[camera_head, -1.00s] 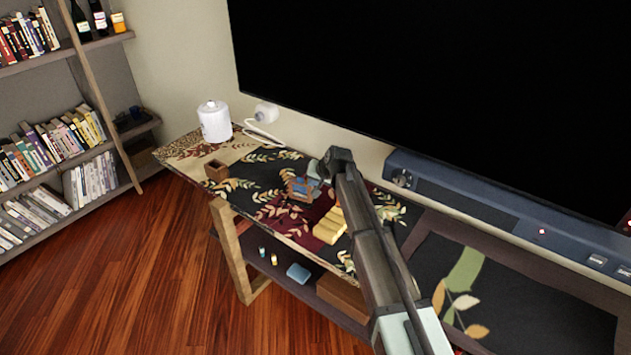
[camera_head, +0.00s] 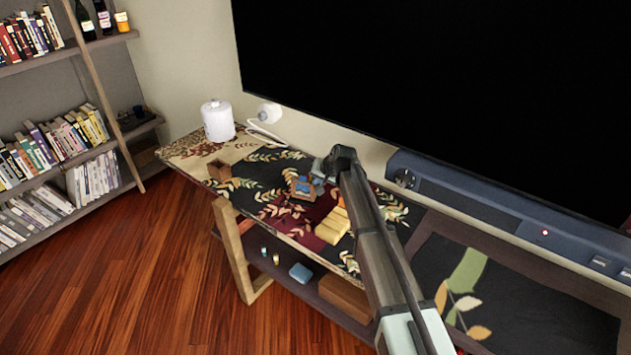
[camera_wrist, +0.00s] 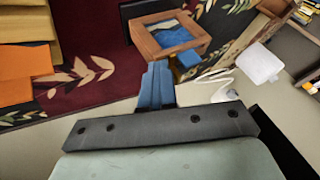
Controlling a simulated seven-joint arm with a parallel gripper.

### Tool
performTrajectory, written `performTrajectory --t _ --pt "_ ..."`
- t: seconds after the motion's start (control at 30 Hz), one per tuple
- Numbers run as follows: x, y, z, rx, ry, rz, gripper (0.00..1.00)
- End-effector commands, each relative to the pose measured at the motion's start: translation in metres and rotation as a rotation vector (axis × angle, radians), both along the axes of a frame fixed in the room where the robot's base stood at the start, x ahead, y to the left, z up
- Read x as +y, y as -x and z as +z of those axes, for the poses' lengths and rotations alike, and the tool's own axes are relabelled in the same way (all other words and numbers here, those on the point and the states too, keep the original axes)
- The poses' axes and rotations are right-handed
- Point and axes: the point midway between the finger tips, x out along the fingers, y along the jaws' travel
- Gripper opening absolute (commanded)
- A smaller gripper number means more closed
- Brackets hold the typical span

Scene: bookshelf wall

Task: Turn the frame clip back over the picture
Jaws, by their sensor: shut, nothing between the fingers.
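A small wooden frame (camera_head: 302,188) with a blue picture lies on the patterned table top. In the wrist view the frame (camera_wrist: 148,44) is just beyond my fingers, with the blue picture (camera_wrist: 172,33) inside it. A small blue piece (camera_wrist: 189,59) sits at the frame's near edge; it may be the clip, but I cannot tell which way it is turned. My gripper (camera_wrist: 157,68) is shut and empty, its blue fingers together and apart from the frame in the picture. In the head view my gripper (camera_head: 318,181) is small, right beside the frame.
Yellow blocks (camera_head: 334,224) lie to the right of the frame. A white canister (camera_head: 217,121) and a small brown box (camera_head: 219,171) stand farther left. A large black screen (camera_head: 430,80) and a soundbar (camera_head: 470,194) border the back. A lower shelf holds a blue item (camera_head: 301,272).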

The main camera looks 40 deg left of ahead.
Motion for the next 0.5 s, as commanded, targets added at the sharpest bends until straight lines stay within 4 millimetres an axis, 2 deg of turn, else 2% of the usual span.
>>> performTrajectory --t 0.17,0.27,0.4,0.5 --pt "-0.007 -0.003 0.0 -0.001 0.001 -0.001 0.0" --pt "-0.018 -0.004 0.0 -0.001 0.0 -0.002 0.0" --pt "-0.043 -0.009 0.0 0.0 0.0 -0.002 0.0" --pt "-0.053 -0.003 0.019 -0.002 -0.002 0.0 0.0"
